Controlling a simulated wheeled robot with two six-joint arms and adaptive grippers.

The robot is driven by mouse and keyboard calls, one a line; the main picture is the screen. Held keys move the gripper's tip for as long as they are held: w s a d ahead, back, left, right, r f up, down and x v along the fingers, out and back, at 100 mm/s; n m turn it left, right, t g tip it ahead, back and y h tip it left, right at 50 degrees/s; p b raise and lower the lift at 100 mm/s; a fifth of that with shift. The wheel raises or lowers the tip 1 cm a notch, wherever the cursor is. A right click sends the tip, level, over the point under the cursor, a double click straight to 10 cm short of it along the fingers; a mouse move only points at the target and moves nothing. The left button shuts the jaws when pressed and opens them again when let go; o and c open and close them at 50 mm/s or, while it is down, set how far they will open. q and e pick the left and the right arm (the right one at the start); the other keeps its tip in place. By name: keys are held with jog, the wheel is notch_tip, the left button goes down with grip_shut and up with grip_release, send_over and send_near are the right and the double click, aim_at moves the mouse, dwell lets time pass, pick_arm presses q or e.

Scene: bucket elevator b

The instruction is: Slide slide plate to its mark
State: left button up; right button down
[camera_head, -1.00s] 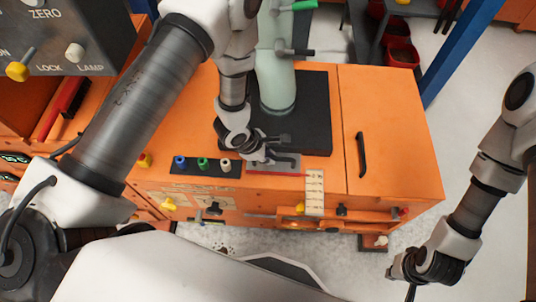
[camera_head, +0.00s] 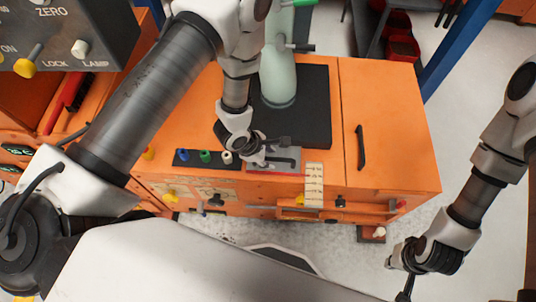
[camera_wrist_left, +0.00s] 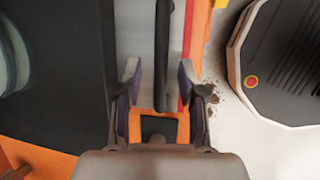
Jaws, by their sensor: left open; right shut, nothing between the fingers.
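The slide plate (camera_head: 262,167) is a flat grey plate with a red near edge, on the orange cabinet top. It carries a dark bar handle (camera_head: 288,161). My left gripper (camera_head: 276,150) is open, pointing down over the plate. In the left wrist view the dark handle bar (camera_wrist_left: 164,50) runs between the spread fingers of my left gripper (camera_wrist_left: 160,75), with gaps on both sides. The grey plate (camera_wrist_left: 137,35) lies below it. A white scale with tick marks (camera_head: 314,184) stands at the plate's right end. My right gripper (camera_head: 405,285) is shut and empty, low at the right.
Blue, green and white knobs (camera_head: 204,156) sit on a dark strip left of the plate. A black base (camera_head: 315,110) with a pale green column (camera_head: 279,75) stands behind. A black door handle (camera_head: 361,148) is on the right. A control box (camera_head: 75,25) hangs at upper left.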

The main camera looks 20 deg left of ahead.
pick_arm(q)
jog(key=v, duration=1.2)
jog(key=shift+s, duration=0.1)
